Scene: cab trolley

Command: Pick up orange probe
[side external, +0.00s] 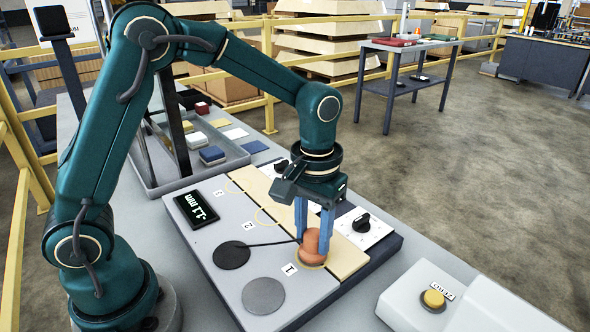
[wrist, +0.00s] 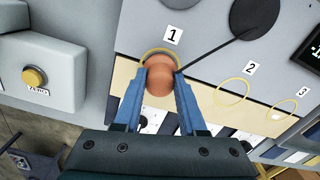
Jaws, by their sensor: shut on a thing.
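The orange probe (side external: 311,245) stands at the yellow ring marked 1 on the board, with a dark cable running from it to a dark disc. It also shows in the wrist view (wrist: 159,76), inside ring 1. My gripper (side external: 314,232) points down with its blue fingers on both sides of the probe and is shut on it. In the wrist view the two fingertips (wrist: 160,82) press against the probe's sides. I cannot tell whether the probe's base touches the board.
Rings 2 (wrist: 234,91) and 3 (wrist: 284,110) are empty. A display (side external: 197,209) reads -1.1 mm. A grey disc (side external: 263,296) and dark disc (side external: 231,255) lie on the board. The zero button (side external: 433,299) is at right. A tray with coloured blocks (side external: 211,154) stands behind.

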